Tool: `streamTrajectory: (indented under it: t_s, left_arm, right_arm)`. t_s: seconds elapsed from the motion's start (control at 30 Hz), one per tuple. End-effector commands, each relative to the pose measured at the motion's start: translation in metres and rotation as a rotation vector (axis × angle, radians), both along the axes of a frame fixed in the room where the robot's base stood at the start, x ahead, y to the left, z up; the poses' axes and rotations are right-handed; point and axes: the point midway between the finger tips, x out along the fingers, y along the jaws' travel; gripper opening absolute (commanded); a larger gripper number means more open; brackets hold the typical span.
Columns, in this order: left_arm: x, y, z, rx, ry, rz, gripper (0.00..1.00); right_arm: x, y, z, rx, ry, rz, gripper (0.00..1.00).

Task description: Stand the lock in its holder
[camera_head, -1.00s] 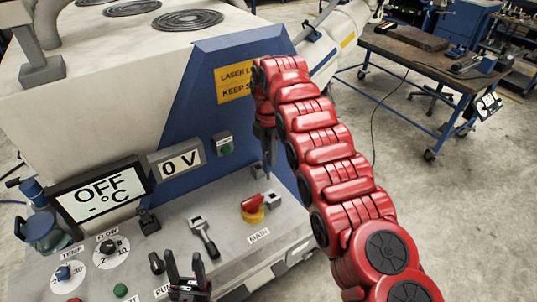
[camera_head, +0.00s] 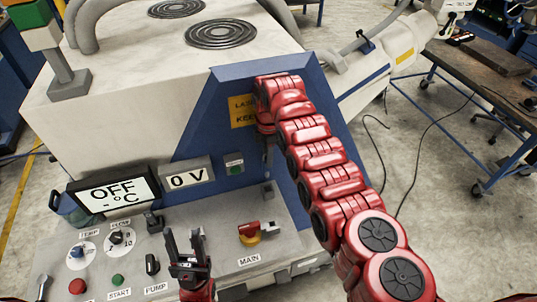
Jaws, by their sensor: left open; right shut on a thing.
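My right gripper (camera_head: 267,148) hangs fingers down at the end of the red arm, in front of the blue panel. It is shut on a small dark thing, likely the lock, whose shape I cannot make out. A small grey piece (camera_head: 268,189) stands on the console just below it; I cannot tell whether this is the holder. My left gripper (camera_head: 184,246) is open, its dark fingers pointing up the picture over the front of the console. No thing shows between its fingers. The console behind it is partly hidden.
The red and yellow MAIN switch (camera_head: 250,233) stands on the console (camera_head: 215,262), right of my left gripper. The PUMP knob (camera_head: 152,264) is to its left. The OFF display (camera_head: 115,194) and 0 V display (camera_head: 187,177) rise behind. A workbench (camera_head: 470,75) is at the right.

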Motion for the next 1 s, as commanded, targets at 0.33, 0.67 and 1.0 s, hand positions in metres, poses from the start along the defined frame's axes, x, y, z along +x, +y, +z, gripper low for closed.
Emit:
streamTrajectory:
  t_s: [0.33, 0.67, 1.0]
  left_arm:
    - [0.000, 0.000, -0.014, 0.000, 0.000, 0.000, 0.50]
    - [0.000, 0.000, -0.039, 0.000, 0.000, 0.000, 0.50]
    - [0.000, 0.000, -0.055, 0.000, 0.000, 0.000, 0.50]
  right_arm:
    - [0.000, -0.001, -0.003, 0.000, 0.000, 0.000, 0.00]
    - [0.000, 0.000, -0.037, 0.000, 0.001, 0.002, 0.00]
    - [0.000, 0.000, -0.058, -0.001, 0.002, 0.001, 0.00]
